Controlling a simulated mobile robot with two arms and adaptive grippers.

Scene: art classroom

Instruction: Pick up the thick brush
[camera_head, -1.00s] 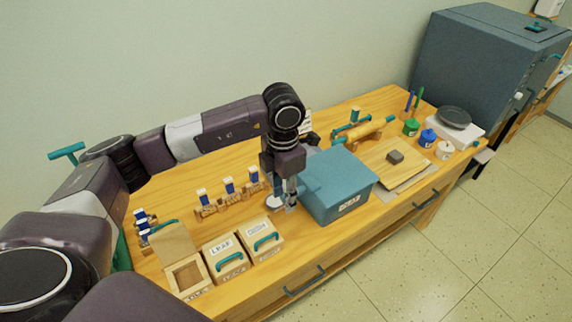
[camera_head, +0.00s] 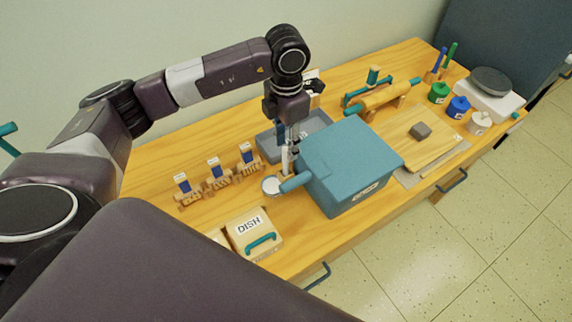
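Two upright sticks, one blue (camera_head: 439,61) and one green (camera_head: 450,52), stand in a small wooden holder at the back right of the table. They may be brush or tool handles; I cannot tell which, if either, is the thick brush. My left gripper (camera_head: 288,168) points down at the left side of the teal box (camera_head: 350,165), far to the left of the sticks. Its fingertips are small and partly merge with things behind them, so its opening is unclear. My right gripper is not in view.
A round pale disc (camera_head: 271,187) and a teal handle (camera_head: 297,182) lie close to my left gripper. A grey tray (camera_head: 312,122) is behind it. Green (camera_head: 438,93), blue (camera_head: 458,107) and white (camera_head: 479,123) jars and a scale (camera_head: 497,98) stand right.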

